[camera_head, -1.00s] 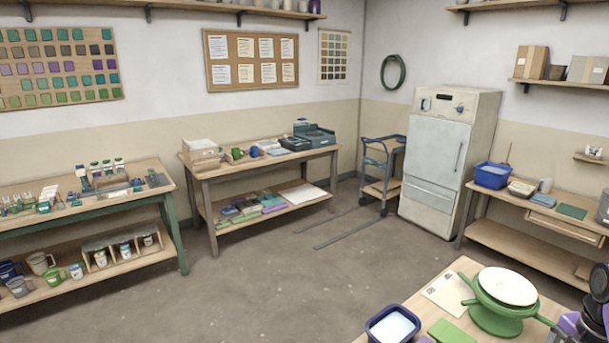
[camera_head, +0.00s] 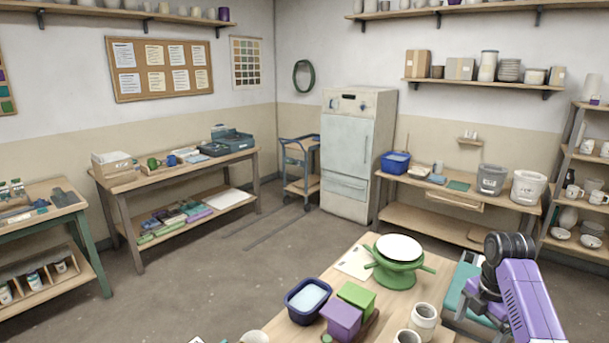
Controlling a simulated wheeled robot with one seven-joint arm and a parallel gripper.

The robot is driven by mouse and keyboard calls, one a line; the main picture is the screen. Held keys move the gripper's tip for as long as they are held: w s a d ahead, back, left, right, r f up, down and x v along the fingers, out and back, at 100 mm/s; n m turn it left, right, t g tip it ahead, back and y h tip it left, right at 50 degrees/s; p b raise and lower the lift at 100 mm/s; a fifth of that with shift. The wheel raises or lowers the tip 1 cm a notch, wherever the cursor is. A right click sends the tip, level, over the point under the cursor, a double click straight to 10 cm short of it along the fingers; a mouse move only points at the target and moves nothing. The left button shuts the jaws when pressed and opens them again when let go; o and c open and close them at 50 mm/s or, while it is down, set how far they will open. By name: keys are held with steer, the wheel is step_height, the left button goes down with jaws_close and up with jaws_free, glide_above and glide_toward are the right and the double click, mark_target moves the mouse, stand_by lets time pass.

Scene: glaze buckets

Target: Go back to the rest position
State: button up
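Part of my purple and black arm shows at the lower right of the head view, over the right side of the near table (camera_head: 335,262). The fingers of my gripper cannot be made out, and no held thing shows. A grey bucket (camera_head: 492,180) and a white bucket (camera_head: 527,188) stand upright on the wooden bench (camera_head: 470,195) along the right wall, well beyond my arm.
The near table holds a green banding wheel (camera_head: 397,274) with a white disc (camera_head: 399,247), a blue basin (camera_head: 299,308), a purple block (camera_head: 341,321), a green block (camera_head: 356,298) and pale jars (camera_head: 424,321). Open floor (camera_head: 230,275) lies beyond it. Shelves (camera_head: 580,155) stand at right.

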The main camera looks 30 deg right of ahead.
steer(key=w+d+r+m+t+h, duration=0.2)
steer(key=w+r+m+t+h, duration=0.25)
steer(key=w+m+t, duration=0.5)
steer(key=a+f+m+t+h+b, duration=0.2)
steer(key=a+m+t, duration=0.3)
steer(key=a, duration=1.4)
steer(key=s+a+r+m+t+y+b, duration=0.25)
steer(key=s+a+m, duration=0.25)
steer(key=s+a, duration=1.5)
steer(key=s+a+f+n+g+y, duration=0.1)
steer(key=s+a+n+y, duration=0.1)
steer(key=s, duration=0.4)
steer(key=s+a+f+n+g+y, duration=0.1)
steer(key=s+a+n+y, duration=0.1)
steer(key=s+a, duration=0.2)
steer(key=s, duration=0.3)
steer(key=shift+s+a+f+g+b, duration=0.2)
steer(key=shift+a+f+g+b, duration=0.1)
steer(key=shift+f+b, duration=0.1)
